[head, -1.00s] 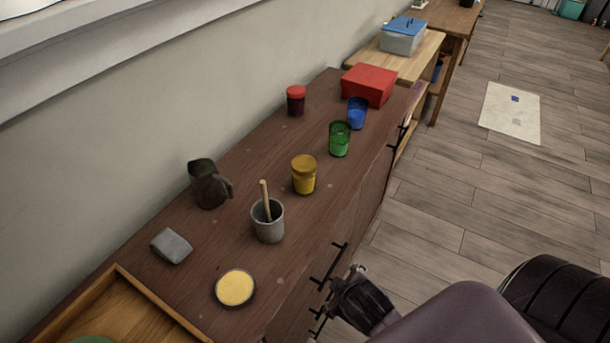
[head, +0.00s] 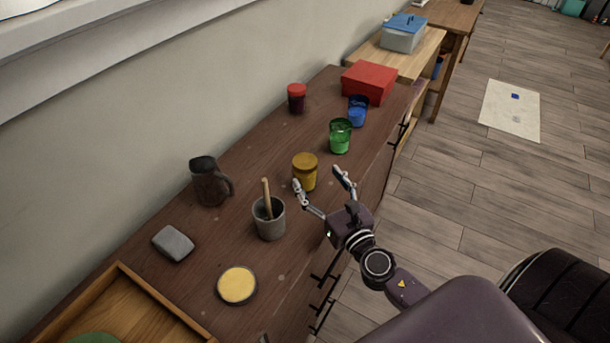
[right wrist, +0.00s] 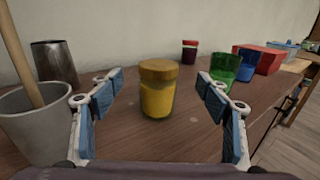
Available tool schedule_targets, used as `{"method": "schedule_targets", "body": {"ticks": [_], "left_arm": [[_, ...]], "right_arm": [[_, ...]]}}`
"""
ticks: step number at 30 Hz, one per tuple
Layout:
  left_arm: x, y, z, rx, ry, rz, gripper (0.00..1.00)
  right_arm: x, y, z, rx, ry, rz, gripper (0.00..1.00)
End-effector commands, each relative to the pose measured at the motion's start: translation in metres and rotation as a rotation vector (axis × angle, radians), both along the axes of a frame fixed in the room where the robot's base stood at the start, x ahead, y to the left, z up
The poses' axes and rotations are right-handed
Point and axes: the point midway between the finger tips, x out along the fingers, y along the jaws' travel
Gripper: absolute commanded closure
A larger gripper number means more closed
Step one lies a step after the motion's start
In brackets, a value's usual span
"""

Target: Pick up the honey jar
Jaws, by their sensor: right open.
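The honey jar (head: 305,173) is a yellow jar with a brownish-yellow lid, upright on the dark wooden cabinet top. My right gripper (head: 322,178) is open and empty at the cabinet's front edge, with its fingers pointing at the jar. In the right wrist view the jar (right wrist: 157,90) stands ahead, centred between the two spread fingers (right wrist: 158,100), and looks apart from both. My left gripper is not in view.
A grey cup with a wooden stick (head: 269,219) stands close left of the jar. A green glass (head: 340,137) and blue glass (head: 358,112) stand beyond it. A dark pitcher (head: 207,182) is near the wall, and a yellow-topped round dish (head: 237,285) is nearer.

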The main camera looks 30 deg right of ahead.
Motion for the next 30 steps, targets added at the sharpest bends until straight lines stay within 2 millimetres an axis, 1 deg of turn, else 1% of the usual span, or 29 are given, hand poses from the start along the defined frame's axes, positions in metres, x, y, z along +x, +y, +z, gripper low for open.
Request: {"method": "schedule_targets", "body": {"ticks": [10, 15, 18, 22, 28, 30], "left_arm": [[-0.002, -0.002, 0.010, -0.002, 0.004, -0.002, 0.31], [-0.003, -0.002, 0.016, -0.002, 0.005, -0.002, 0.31], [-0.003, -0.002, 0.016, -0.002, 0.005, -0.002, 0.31], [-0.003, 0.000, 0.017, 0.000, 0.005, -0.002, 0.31], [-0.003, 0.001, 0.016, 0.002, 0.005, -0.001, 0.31], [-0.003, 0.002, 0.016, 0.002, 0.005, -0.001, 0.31]], "right_arm": [[0.034, -0.001, 0.003, -0.010, 0.000, 0.004, 0.30], [0.059, -0.001, 0.004, -0.007, -0.002, 0.004, 0.30], [0.070, -0.002, 0.002, -0.007, -0.001, 0.004, 0.30], [0.076, -0.002, 0.002, -0.007, -0.001, 0.004, 0.30], [0.076, -0.002, 0.001, -0.007, 0.000, 0.004, 0.30], [0.076, -0.002, 0.001, -0.007, 0.000, 0.004, 0.38]]}}
